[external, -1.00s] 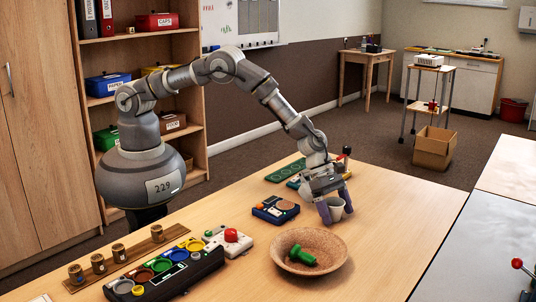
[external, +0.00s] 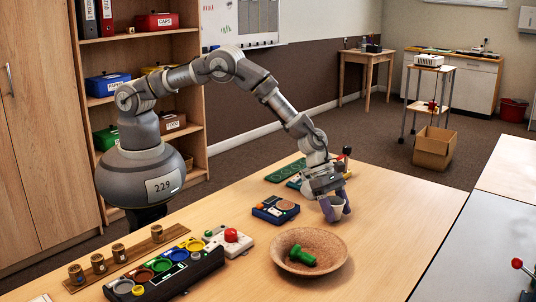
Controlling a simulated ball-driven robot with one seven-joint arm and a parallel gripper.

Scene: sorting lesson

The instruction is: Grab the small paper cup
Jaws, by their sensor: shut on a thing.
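The small paper cup (external: 336,208) is pale and stands near the middle of the wooden table, between the purple fingers of my gripper (external: 335,212). The gripper comes down from above and is shut on the cup. The fingers cover the cup's sides. Whether the cup's bottom touches the table is too small to tell.
A brown bowl (external: 340,249) with a green object (external: 302,256) stands in front of the cup. A blue box (external: 275,209) lies left of it. A black tray with coloured rings (external: 188,289) and a red-button box (external: 231,241) are at front left.

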